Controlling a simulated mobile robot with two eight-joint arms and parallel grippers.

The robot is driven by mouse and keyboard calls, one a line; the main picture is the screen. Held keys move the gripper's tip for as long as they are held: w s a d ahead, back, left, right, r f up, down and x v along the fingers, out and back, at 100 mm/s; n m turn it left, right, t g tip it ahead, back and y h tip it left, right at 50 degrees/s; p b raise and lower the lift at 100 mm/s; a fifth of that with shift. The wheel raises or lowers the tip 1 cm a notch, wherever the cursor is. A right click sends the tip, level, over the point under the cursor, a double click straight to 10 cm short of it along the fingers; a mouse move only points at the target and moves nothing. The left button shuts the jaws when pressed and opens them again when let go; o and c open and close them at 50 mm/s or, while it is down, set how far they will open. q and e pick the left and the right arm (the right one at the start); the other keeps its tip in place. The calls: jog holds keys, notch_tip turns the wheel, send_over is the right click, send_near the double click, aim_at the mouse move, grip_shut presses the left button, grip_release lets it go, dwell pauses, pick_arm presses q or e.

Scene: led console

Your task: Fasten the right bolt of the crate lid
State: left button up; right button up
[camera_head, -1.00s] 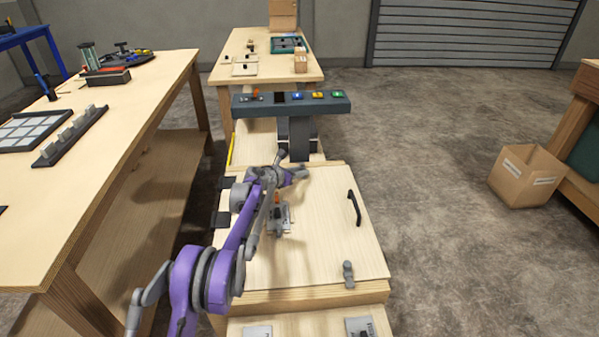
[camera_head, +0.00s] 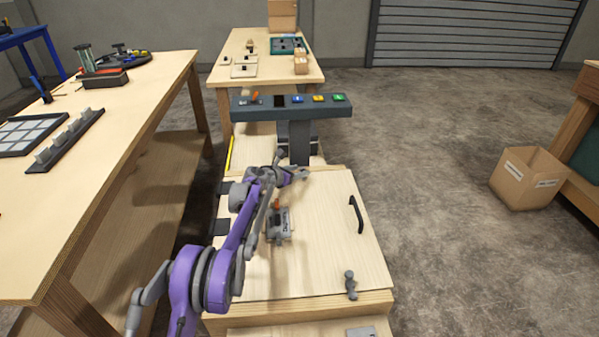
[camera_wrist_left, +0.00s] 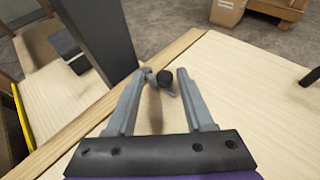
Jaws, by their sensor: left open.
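The crate lid (camera_head: 318,255) is pale wood and lies flat, with a black handle (camera_head: 357,214) on its right side. A grey bolt (camera_head: 351,284) with a rounded knob sits at its near edge. My left gripper (camera_head: 302,172) is over the lid's far edge. In the head view this bolt is hidden by the gripper. My right gripper is out of view.
A dark console bar (camera_head: 292,105) on a post stands just beyond the lid. A grey latch-like device (camera_head: 278,225) sits mid-lid beside my left arm. A long workbench (camera_head: 110,130) runs along the left. Open floor lies to the right, with a cardboard box (camera_head: 527,178).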

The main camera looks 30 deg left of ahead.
pick_arm(q)
jog(key=shift+s+d, duration=0.1)
jog(key=p+v, duration=0.1)
jog(key=v, duration=0.9)
jog(key=shift+s+r+p, duration=0.25)
jog(key=shift+s+p, duration=0.05)
jog(key=shift+p, duration=0.05)
